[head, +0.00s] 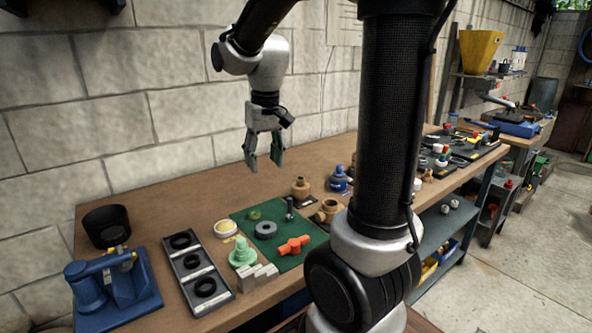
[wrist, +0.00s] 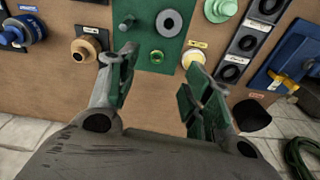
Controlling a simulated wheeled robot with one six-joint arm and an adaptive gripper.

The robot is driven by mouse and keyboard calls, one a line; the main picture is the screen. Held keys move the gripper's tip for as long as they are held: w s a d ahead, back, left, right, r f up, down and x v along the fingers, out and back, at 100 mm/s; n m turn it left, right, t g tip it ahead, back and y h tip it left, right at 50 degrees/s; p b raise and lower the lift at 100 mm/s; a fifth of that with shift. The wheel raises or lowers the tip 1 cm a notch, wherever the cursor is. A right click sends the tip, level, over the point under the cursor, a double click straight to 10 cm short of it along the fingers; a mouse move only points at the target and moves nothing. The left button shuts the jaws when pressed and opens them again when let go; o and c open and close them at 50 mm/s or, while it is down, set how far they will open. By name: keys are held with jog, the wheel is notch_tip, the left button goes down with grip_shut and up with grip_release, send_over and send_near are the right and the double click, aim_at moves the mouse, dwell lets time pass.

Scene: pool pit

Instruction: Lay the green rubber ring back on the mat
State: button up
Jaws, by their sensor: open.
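The green ring (head: 254,214) lies on the dark green mat (head: 288,261), near the mat's far left corner in the head view. In the wrist view the ring (wrist: 156,57) is near the mat's (wrist: 135,39) lower edge. My gripper (head: 265,166) is open and empty, pointing down above the bench, clear of the ring. In the wrist view the ring shows between and a little beyond the spread fingers of my gripper (wrist: 158,76).
A grey ring (head: 265,229), a dark bolt (head: 290,208) and an orange fitting (head: 294,245) are on the mat. Around it stand a brass fitting (head: 301,188), a pale green stepped part (head: 243,253), a tray (head: 217,300) of black rings and a black cup (head: 106,225).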

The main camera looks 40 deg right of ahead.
jog(key=s+r+n+t, duration=0.1)
jog(key=s+r+t, duration=0.1)
jog(key=s, duration=1.5)
jog(key=shift+s+d+r+t, duration=0.15)
jog(key=shift+r+t, duration=0.25)
jog(key=shift+r, duration=0.4)
